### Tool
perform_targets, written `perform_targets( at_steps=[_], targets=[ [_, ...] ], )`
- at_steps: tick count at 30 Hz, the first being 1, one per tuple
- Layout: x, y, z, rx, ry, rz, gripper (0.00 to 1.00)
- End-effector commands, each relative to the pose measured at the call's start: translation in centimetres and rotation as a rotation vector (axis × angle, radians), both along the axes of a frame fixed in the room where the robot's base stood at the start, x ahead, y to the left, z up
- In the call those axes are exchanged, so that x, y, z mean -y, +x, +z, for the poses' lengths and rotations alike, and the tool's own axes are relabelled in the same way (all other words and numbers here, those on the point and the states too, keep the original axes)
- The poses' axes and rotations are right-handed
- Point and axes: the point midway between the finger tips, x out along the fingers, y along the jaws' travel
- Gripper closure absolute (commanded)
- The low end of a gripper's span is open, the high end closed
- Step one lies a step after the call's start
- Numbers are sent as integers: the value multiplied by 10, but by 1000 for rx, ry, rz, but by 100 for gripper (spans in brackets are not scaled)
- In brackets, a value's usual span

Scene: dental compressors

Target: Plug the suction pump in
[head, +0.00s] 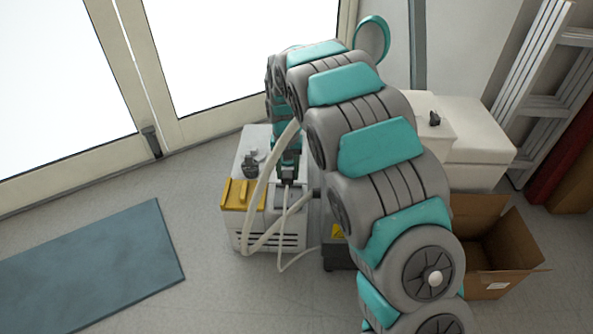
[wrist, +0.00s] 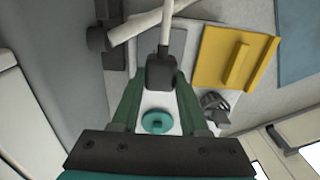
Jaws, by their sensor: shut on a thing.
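The white unit (head: 240,155) with a yellow panel (head: 233,196) stands on the floor, partly hidden behind my arm. The yellow panel also shows at the upper right of the wrist view (wrist: 220,58). My gripper (head: 289,178) points down over the unit's right part. In the wrist view its green fingers (wrist: 161,78) are shut on a dark plug (wrist: 162,70) with a pale cable (wrist: 165,30) running from it. Whether the plug sits in a socket cannot be told; its tip is hidden.
An open cardboard box (head: 500,265) stands at the right, in front of white cabinets (head: 480,140). A ladder (head: 540,75) leans behind them. A blue mat (head: 95,270) lies on the left floor. A thick pale hose (head: 260,205) loops beside my gripper.

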Motion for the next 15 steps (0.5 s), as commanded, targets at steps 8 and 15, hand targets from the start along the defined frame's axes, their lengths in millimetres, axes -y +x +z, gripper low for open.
perform_targets(
  at_steps=[8, 15],
  targets=[
    [1, 0, -2, -1, 0, -1, 100],
    [1, -1, -15, -3, -1, -1, 100]
  ],
)
